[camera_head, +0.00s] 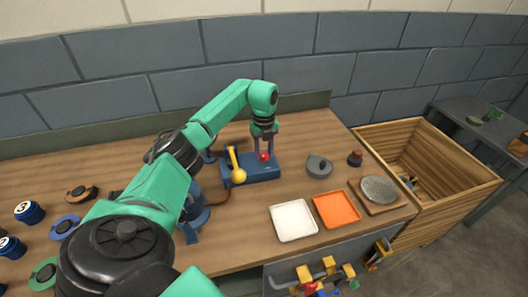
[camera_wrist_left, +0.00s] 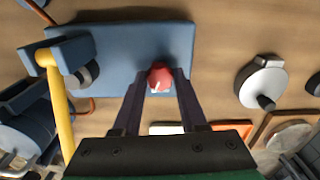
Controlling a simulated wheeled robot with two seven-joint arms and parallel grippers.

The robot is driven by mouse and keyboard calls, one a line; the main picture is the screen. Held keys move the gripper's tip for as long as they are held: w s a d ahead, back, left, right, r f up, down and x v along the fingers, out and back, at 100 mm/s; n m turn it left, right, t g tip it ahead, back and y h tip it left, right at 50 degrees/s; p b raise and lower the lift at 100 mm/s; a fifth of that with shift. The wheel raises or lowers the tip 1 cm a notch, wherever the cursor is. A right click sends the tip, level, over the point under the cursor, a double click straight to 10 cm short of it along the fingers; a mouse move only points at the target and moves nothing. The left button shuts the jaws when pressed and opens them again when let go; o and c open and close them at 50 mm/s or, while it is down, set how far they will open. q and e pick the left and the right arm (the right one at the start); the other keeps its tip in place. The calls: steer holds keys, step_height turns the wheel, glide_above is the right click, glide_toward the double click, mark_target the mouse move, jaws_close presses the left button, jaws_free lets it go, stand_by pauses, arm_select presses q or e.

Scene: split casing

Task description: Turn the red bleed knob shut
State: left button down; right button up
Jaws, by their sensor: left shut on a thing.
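The red bleed knob (camera_head: 264,157) sits on top of the blue casing block (camera_head: 262,173), toward its right side. In the left wrist view the knob (camera_wrist_left: 160,76) shows a pale mark on its near side. My left gripper (camera_head: 264,142) comes down from above, with its fingers on either side of the knob. In the left wrist view the left gripper (camera_wrist_left: 159,82) is shut on the knob. A yellow lever (camera_head: 236,166) stands at the left end of the blue block, beside the gripper. My right gripper is not in view.
A white tray (camera_head: 293,237) and an orange tray (camera_head: 336,224) lie in front of the block. A grey round part (camera_head: 319,166) is to the right, with a wooden crate (camera_head: 485,186) beyond the table edge. Several numbered blue pieces (camera_head: 29,211) stand at the left.

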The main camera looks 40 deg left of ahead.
arm_select(q)
steer(key=m, duration=0.4)
steer(key=shift+r+m, duration=0.1)
steer(key=shift+m, duration=0.2)
steer(key=m, duration=0.3)
steer(key=shift+m, duration=0.4)
steer(key=m, duration=0.3)
steer(key=shift+m, duration=0.3)
steer(key=m, duration=0.3)
steer(key=shift+m, duration=0.3)
steer(key=m, duration=0.3)
steer(key=shift+w+m, duration=0.1)
steer(key=shift+m, duration=0.2)
steer(key=m, duration=0.4)
steer(key=shift+b, duration=0.35)
steer(key=m, duration=0.5)
steer(key=shift+m, duration=1.7)
